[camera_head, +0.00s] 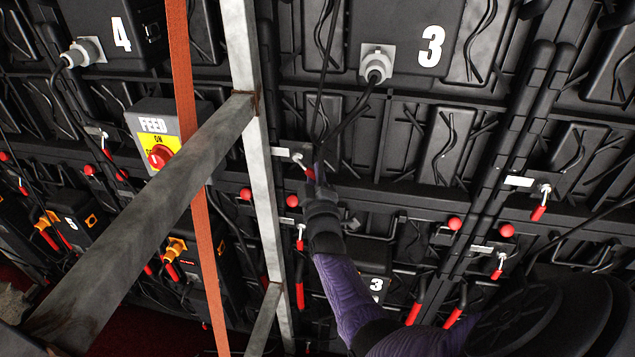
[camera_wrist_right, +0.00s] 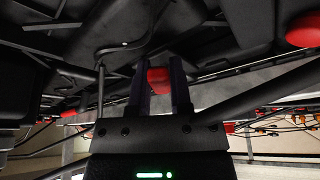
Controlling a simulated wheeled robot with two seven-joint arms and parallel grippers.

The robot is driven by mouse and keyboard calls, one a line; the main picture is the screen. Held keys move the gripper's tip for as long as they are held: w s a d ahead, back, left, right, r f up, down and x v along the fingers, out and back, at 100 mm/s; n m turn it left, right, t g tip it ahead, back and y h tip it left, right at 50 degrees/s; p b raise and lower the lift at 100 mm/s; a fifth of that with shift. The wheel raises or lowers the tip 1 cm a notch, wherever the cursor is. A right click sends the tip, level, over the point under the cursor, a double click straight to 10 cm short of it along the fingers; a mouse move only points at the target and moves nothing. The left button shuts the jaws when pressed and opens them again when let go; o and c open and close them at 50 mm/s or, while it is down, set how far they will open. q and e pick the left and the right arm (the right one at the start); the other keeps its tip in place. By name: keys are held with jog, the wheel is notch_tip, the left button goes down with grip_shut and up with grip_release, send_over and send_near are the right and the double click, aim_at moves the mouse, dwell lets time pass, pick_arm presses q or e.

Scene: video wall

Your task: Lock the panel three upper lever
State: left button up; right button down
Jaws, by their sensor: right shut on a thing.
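Panel three (camera_head: 400,100) fills the upper middle of the head view and bears a large white 3. A lever with a red handle (camera_head: 309,173) sits at its lower left, by a small white label. My right gripper (camera_head: 318,180) is at this lever, its arm reaching up from below. In the right wrist view the red handle (camera_wrist_right: 158,80) is between the two dark fingers (camera_wrist_right: 160,85), which are shut on it. The gripper hides part of the handle in the head view. My left gripper is not in view.
A grey metal post (camera_head: 262,180), a slanting beam (camera_head: 150,220) and an orange strap (camera_head: 190,130) stand left of my right arm. Another red-handled lever (camera_head: 539,211) is at the right. A FEED switch box (camera_head: 155,135) is at left. Loose black cables hang near the gripper.

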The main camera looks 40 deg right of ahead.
jog(key=f+m+h+b, duration=0.1)
jog(key=m+b, duration=0.1)
jog(key=m, duration=0.1)
jog(key=w+a+m+g+h+b, duration=0.1)
jog(key=m+h+b, duration=0.1)
jog(key=m+b, duration=0.1)
jog(key=w+a+f+m+h+b, duration=0.1)
jog(key=m+b, duration=0.2)
jog(key=m, duration=0.1)
jog(key=shift+w+f+m+g+h, duration=0.15)
jog(key=shift+f+m+g+h, duration=0.15)
jog(key=shift+m+g+h, duration=0.1)
jog(key=m, duration=0.1)
jog(key=m+g+h+b, duration=0.1)
jog(key=m, duration=0.1)
jog(key=w+m+b, duration=0.1)
jog(key=shift+a+r+m+g+h, duration=0.1)
jog(key=shift+a+m+g+h, duration=0.2)
jog(key=shift+a+h, duration=0.1)
jog(key=shift+b, duration=0.3)
jog(key=c, duration=0.5)
grip_release()
jog(key=shift+c, duration=0.2)
jog(key=shift+r, duration=0.1)
